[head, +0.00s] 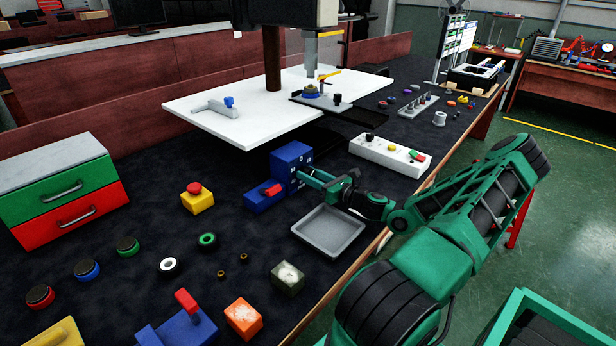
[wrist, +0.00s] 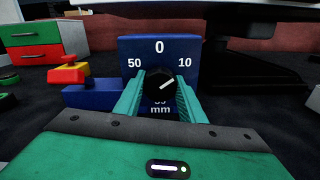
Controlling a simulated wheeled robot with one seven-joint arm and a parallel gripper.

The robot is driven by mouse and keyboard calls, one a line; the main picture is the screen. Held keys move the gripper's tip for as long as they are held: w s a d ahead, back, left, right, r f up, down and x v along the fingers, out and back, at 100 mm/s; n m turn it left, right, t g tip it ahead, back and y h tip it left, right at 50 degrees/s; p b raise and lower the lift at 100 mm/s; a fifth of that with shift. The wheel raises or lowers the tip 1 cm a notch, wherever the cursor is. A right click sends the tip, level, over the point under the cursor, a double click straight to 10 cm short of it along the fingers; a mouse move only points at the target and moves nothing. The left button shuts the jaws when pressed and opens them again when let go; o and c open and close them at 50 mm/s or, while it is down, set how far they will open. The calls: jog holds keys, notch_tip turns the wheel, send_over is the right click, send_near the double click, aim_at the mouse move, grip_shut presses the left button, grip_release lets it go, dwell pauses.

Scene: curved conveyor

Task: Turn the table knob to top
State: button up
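The table knob (wrist: 160,83) is black with a white pointer line. It sits on the front of a blue box (head: 291,156) marked 0 at the top, 50 at left, 10 at right and mm below. The pointer is tilted up and to the right, toward the 10. My gripper (head: 304,174) is level with the box's front face in the head view. In the wrist view my gripper's green fingers (wrist: 160,92) lie along both sides of the knob and look closed on it. The fingers hide the lower side marks. My gripper hides the knob in the head view.
A blue base with a red switch (head: 271,189) and a yellow box with a red button (head: 196,198) stand left of the knob box. A grey tray (head: 328,254) lies in front. A white control panel (head: 390,154) is to the right. A white plate (head: 190,104) stands behind.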

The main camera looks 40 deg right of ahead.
jog(key=n, duration=0.4)
jog(key=shift+n, duration=0.3)
jog(key=o, duration=1)
jog(key=shift+o, duration=0.2)
jog(key=s, duration=0.3)
jog(key=s+d, duration=0.1)
jog(key=s, duration=0.6)
jog(key=shift+s+d, duration=0.25)
